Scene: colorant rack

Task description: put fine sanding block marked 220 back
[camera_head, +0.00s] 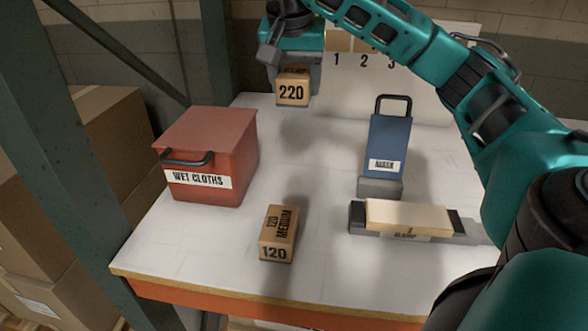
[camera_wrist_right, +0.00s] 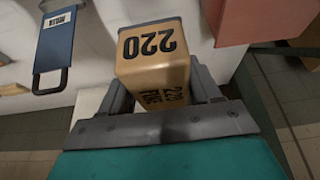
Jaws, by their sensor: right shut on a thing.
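The sanding block marked 220 (camera_head: 292,92) is tan with black print. It hangs in the air at the back of the table, and in the right wrist view its 220 end and side (camera_wrist_right: 158,75) show between the fingers. My right gripper (camera_head: 296,78) is shut on it; it also shows in the wrist view (camera_wrist_right: 165,105). A white board (camera_head: 420,92) with the numbers 1, 2 and 3 stands at the back, right of the block. My right arm covers part of it. My left gripper is not in view.
A red WET CLOTHS box (camera_head: 208,155) stands at left. A tan 120 MEDIUM block (camera_head: 278,234) lies at the front. A blue handled item (camera_head: 388,140) and a cream block (camera_head: 408,215) on a dark holder (camera_head: 357,215) are at right. The table's middle is clear.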

